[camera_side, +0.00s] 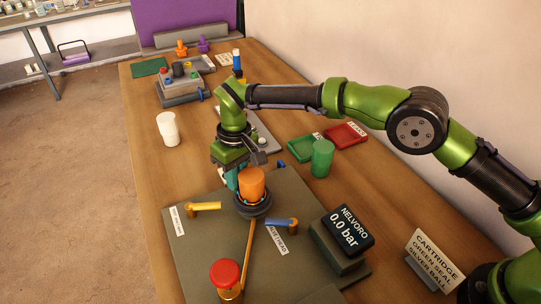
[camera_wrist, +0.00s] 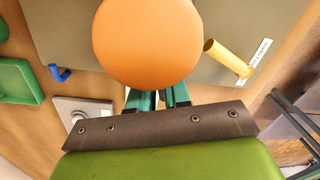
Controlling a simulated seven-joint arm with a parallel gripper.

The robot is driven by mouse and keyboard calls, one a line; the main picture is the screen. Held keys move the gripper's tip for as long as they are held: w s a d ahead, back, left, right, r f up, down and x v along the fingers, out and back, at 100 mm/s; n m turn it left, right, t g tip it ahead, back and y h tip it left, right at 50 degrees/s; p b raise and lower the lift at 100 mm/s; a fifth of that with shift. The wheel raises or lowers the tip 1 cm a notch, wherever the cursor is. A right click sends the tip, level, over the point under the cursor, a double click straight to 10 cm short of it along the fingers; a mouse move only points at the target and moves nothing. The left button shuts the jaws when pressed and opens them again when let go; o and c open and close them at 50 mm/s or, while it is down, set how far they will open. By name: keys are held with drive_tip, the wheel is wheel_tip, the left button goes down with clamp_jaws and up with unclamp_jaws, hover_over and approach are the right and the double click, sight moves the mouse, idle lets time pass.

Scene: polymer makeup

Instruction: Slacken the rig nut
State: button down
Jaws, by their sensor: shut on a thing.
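The orange cylinder (camera_side: 251,183) stands upright on the rig plate (camera_side: 197,256), with a dark ring (camera_side: 254,210) around its foot, which looks like the rig nut. In the wrist view the round orange top (camera_wrist: 148,42) fills the upper middle. My gripper (camera_side: 236,185) reaches down beside the cylinder's left back side, low near the ring. Its teal fingers (camera_wrist: 160,98) are close together and run under the orange top. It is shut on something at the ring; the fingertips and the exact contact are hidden.
A yellow handle (camera_side: 205,206) and a blue handle (camera_side: 281,222) flank the ring. A red knob (camera_side: 225,273) stands in front. The gauge (camera_side: 343,230) reads 0.0 bar. A green cylinder (camera_side: 322,158) is to the right, a white cup (camera_side: 168,128) behind left.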

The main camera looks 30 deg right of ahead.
drive_tip(key=shift+s+a+n, duration=0.1)
drive_tip(key=shift+a+n, duration=0.05)
drive_tip(key=shift+n, duration=0.15)
drive_tip(key=c, duration=1.1)
unclamp_jaws()
drive_tip(key=r, duration=1.2)
drive_tip(key=shift+d, duration=0.35)
drive_tip(key=shift+w, duration=0.2)
